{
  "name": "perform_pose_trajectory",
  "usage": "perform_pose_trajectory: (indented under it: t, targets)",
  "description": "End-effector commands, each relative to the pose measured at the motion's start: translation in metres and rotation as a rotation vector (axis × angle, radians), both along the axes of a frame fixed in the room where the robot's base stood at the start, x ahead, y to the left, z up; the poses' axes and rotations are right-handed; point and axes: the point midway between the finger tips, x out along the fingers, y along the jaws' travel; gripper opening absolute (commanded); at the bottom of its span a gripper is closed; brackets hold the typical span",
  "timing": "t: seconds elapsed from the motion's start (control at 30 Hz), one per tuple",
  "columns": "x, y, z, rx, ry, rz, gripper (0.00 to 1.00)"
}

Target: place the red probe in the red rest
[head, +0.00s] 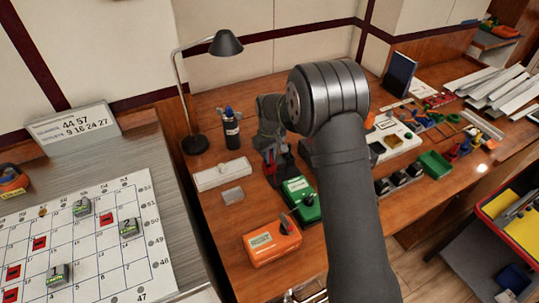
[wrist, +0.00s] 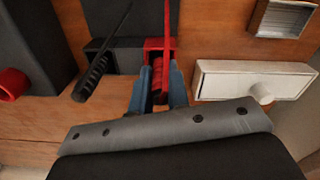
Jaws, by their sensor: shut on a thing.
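The red probe (wrist: 160,88) has a ridged red handle and shows between the blue-grey fingers of my gripper (wrist: 160,92) in the wrist view. My gripper is shut on it. The red rest (wrist: 153,45) is a red block just beyond the fingertips. The probe's handle lines up with the rest and overlaps it in this view; I cannot tell whether it is seated or just above. A thin red line runs up from there. In the head view my gripper (head: 270,158) is low over the bench, with red showing at its tip, mostly hidden by the arm.
A black probe (wrist: 92,76) leans at a dark rest (wrist: 128,60) left of the red rest. A white box with a knob (wrist: 235,80) stands close on the right. A green meter (head: 303,207) and an orange meter (head: 262,250) are nearby. A lamp (head: 195,144) and bottle (head: 232,135) stand behind.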

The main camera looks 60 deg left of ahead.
Motion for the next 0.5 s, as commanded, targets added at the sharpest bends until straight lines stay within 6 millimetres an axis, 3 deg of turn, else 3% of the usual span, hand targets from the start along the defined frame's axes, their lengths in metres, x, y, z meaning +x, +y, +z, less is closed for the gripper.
perform_pose_trajectory:
  t: [0.27,0.3,0.4,0.5]
  targets:
    - [0.0002,0.0000,-0.0025,0.000,0.000,0.000,0.00]
    - [0.0002,0.0000,-0.0027,0.000,0.000,0.000,0.19]
    - [0.0002,0.0000,-0.0024,0.000,0.000,0.000,0.37]
    - [0.0002,0.0000,-0.0023,0.000,0.000,0.000,0.37]
